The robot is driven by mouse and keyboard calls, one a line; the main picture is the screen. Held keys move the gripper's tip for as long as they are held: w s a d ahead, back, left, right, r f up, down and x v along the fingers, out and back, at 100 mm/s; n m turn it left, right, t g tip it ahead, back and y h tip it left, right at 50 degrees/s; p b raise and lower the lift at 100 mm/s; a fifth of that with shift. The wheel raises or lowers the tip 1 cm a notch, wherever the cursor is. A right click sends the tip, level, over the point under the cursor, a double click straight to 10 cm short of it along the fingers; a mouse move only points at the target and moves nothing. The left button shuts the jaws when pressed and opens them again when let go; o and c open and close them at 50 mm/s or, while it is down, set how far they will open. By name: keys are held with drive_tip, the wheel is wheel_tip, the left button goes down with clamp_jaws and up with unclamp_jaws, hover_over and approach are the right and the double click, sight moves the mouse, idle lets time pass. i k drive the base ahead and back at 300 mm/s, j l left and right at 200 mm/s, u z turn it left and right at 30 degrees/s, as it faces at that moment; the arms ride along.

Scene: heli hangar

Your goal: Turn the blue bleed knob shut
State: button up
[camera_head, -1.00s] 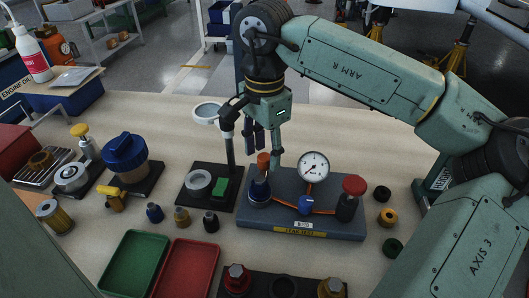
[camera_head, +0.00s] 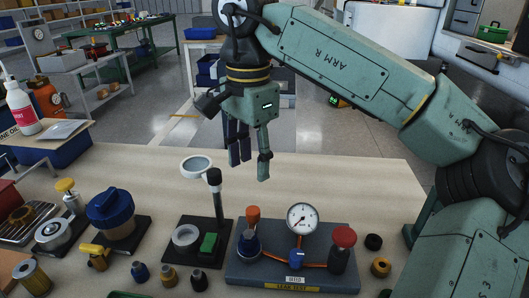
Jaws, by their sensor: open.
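The blue bleed knob (camera_head: 297,256) sits on the orange line of the grey leak test board (camera_head: 262,273), below a round white gauge (camera_head: 302,218) and above a small label. A red knob on a dark post (camera_head: 343,240) stands to its right, and a dark blue fitting with an orange top (camera_head: 250,240) to its left. My gripper (camera_head: 248,167) is open and empty. It points down, its fingers apart, above and behind the board in the picture. It touches nothing that I can see.
A magnifier on a stand (camera_head: 197,167) rises just left of my gripper. A blue-lidded jar (camera_head: 110,213) and small fittings (camera_head: 140,272) occupy the left. Black and yellow rings (camera_head: 381,266) lie right of the board. The table's back strip (camera_head: 330,180) is clear.

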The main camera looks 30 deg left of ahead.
sight(296, 256)
drive_tip(key=k, duration=1.5)
